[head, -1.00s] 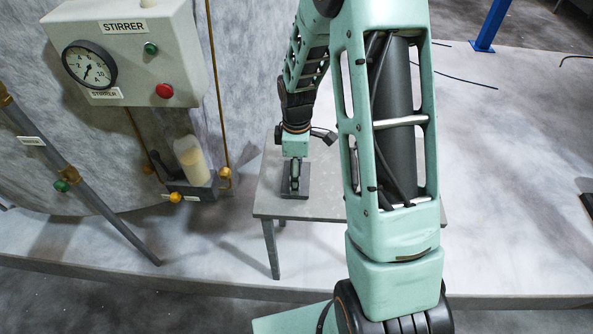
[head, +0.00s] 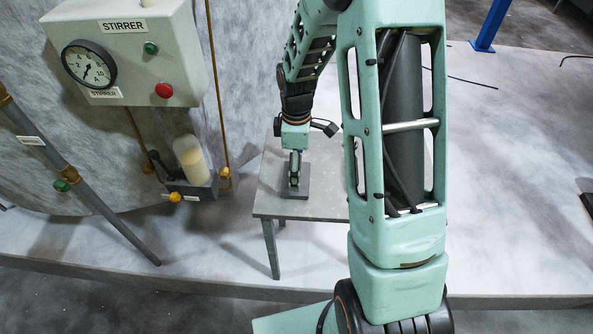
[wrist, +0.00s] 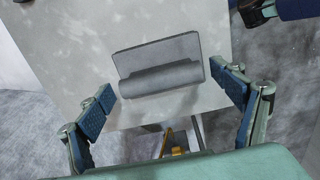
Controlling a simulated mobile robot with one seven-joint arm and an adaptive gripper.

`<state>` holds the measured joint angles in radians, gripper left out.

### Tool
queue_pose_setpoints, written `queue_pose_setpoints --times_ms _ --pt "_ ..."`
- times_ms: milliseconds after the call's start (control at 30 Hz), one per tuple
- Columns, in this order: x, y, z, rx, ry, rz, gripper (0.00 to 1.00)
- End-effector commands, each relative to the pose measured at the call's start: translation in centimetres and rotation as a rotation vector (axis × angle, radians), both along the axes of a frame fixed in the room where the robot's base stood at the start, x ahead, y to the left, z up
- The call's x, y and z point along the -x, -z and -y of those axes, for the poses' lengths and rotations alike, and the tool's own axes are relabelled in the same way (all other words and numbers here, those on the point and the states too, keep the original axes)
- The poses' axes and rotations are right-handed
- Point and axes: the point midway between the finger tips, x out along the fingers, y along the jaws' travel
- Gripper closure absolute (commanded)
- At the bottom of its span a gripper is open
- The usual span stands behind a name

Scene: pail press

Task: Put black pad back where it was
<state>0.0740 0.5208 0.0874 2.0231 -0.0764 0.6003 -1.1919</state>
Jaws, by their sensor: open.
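The black pad (head: 303,193) lies flat on the small grey table (head: 330,207), near its left side in the head view. In the wrist view the pad (wrist: 160,50) looks dark grey, with a rounded grip bar along its near edge. My gripper (wrist: 163,82) is open, its blue-padded fingers on either side of the bar with a gap at each end. In the head view my gripper (head: 294,172) is just above the pad. The exact height between fingers and pad is hard to tell.
A stirrer box (head: 125,50) with a gauge and buttons stands at the upper left. A cream-filled clear cylinder (head: 192,160) on a valve block is left of the table. A slanted grey pipe (head: 95,200) runs at far left. Floor right of my arm is mostly clear.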

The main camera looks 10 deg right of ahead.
Motion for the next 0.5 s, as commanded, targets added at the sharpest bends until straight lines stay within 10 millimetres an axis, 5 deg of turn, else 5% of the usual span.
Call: queue_pose_setpoints --times_ms 300,500 --pt "-0.1 -6.8 0.0 0.001 0.000 0.005 0.14" --pt "0.0 -9.0 0.0 0.000 0.000 0.001 0.14"
